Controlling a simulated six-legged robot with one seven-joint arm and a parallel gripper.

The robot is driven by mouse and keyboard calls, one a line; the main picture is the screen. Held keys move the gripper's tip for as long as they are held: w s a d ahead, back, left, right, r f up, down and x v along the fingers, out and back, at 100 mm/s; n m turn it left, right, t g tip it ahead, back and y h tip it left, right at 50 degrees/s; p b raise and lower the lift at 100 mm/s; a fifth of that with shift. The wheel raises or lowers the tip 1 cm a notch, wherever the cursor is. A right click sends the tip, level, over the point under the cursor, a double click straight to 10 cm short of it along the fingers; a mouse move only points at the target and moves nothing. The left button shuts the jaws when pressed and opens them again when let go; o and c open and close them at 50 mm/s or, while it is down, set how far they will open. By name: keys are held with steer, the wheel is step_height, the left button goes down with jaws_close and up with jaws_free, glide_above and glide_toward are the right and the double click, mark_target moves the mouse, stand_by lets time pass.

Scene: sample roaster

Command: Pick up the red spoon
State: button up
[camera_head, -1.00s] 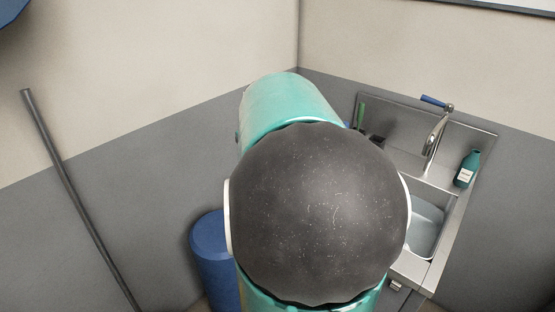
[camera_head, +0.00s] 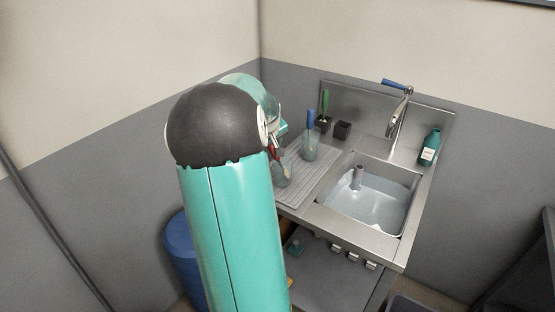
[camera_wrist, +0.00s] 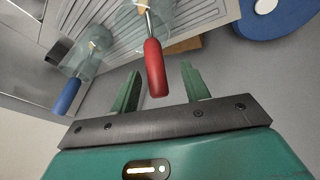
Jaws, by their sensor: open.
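The red spoon shows its red handle (camera_wrist: 155,68) in the wrist view. The handle points toward my gripper, and its far end reaches into a clear glass (camera_wrist: 150,18) on the ribbed drainboard. My gripper (camera_wrist: 160,88) is open, with one green finger on each side of the handle's near end and visible gaps to both. In the head view, my arm hides most of the gripper, and only a bit of the red handle (camera_head: 274,153) shows beside it, above the glass (camera_head: 281,174).
A second glass with a blue-handled utensil (camera_head: 310,120) stands close by on the drainboard (camera_head: 308,181). Behind it are dark holders (camera_head: 342,130), one with a green-handled brush. The sink basin (camera_head: 368,200), faucet (camera_head: 398,115) and teal bottle (camera_head: 430,147) are to the right.

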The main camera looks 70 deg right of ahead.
mark_target(279, 162)
steer(key=x, duration=0.4)
steer(key=shift+d+f, duration=0.25)
steer(key=shift+d, duration=0.15)
steer(key=shift+c, duration=0.3)
jaws_close()
steer(key=shift+r, duration=0.15)
